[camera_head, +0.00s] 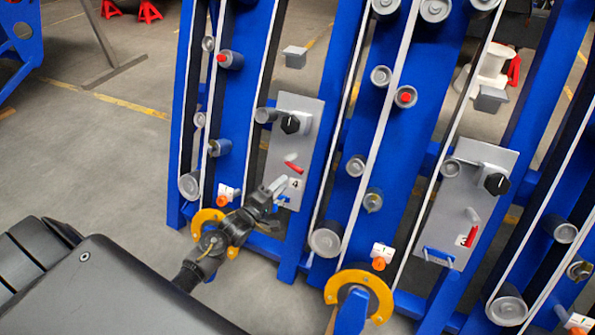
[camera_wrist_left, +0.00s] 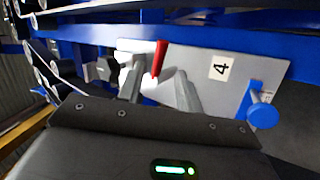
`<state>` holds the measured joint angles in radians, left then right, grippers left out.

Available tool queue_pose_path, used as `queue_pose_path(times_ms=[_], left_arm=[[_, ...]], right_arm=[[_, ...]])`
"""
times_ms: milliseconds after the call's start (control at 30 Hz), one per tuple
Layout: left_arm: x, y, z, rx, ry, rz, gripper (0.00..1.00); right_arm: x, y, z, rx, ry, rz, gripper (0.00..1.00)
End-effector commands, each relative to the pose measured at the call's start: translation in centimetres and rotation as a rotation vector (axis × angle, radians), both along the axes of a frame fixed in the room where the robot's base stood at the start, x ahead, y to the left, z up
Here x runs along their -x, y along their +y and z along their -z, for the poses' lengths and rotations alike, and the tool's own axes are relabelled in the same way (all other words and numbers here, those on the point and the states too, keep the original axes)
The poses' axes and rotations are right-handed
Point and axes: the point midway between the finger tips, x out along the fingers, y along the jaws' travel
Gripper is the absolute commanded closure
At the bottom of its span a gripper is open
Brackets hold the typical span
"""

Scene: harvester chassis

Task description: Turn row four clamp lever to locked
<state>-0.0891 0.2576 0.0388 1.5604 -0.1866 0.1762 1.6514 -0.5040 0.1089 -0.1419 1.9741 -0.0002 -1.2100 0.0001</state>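The row four plate (camera_head: 298,112) is grey, with a "4" label (camera_head: 296,183), and carries a red clamp lever (camera_head: 293,167). In the left wrist view the red lever (camera_wrist_left: 160,58) stands in front of the gap between my fingers, near the white "4" label (camera_wrist_left: 221,68). My left gripper (camera_head: 276,188) is at the lower part of this plate, just below the lever. In the wrist view its two grey fingers (camera_wrist_left: 160,85) are apart with nothing clearly clamped between them. Whether a finger touches the lever cannot be told. My right gripper is not in view.
A black knob (camera_head: 290,124) sits above the lever. A blue handle (camera_head: 283,199) is at the plate's lower edge and shows as a blue round end (camera_wrist_left: 263,115) in the wrist view. The row three plate (camera_head: 483,155) stands right. Blue frame bars and rollers surround both plates.

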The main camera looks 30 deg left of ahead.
Motion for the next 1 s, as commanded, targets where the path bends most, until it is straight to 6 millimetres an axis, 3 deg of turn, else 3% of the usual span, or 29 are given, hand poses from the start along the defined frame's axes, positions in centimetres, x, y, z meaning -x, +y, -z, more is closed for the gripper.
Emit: queue_pose_path(times_ms=[300, 500, 900, 1000], left_arm=[[-5.9, -1.0, -0.1, -0.001, 0.000, -0.001, 0.65], [-8.3, -1.5, -0.2, -0.001, 0.001, -0.001, 0.65], [-9.0, -1.6, -0.2, -0.002, 0.001, -0.001, 0.65], [-9.0, -1.6, -0.2, -0.002, 0.001, -0.001, 0.76]], right_arm=[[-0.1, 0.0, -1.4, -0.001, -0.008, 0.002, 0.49], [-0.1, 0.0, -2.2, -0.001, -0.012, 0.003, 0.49], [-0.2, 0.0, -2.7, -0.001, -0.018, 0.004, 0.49], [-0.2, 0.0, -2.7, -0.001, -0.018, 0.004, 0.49]])
